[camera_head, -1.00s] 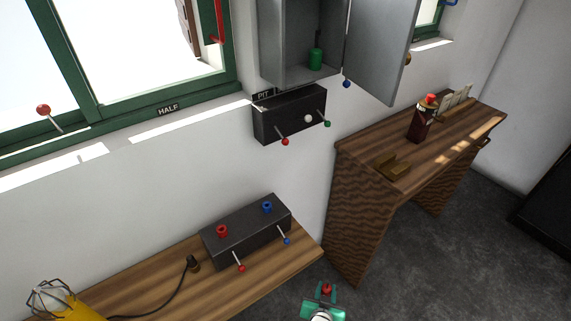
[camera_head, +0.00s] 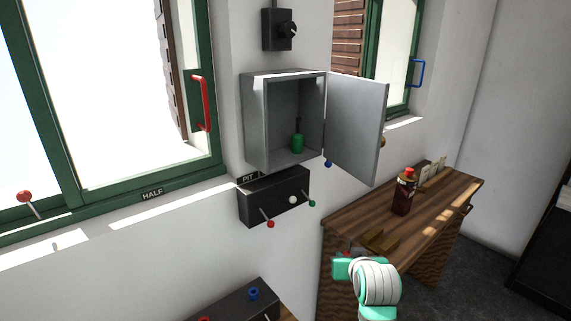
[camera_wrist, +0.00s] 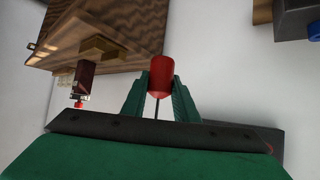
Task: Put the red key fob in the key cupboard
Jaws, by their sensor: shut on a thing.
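The red key fob (camera_wrist: 162,76) is held between the two green fingers of my gripper (camera_wrist: 160,92) in the wrist view, with a thin dark shank showing below it. The key cupboard (camera_head: 256,125) is a grey metal box on the wall in the head view. Its door (camera_head: 357,128) stands open to the right. A green fob (camera_head: 298,143) is inside on the left of the door. My gripper (camera_head: 345,265) is below and to the right of the cupboard, apart from it. The fob is mostly hidden by my arm in the head view.
A black box with levers (camera_head: 275,197) sits right under the cupboard. A wooden desk (camera_head: 345,215) at right bears a dark bottle with red cap (camera_head: 404,194) and a wooden block (camera_head: 381,241). A switch (camera_head: 278,30) is above.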

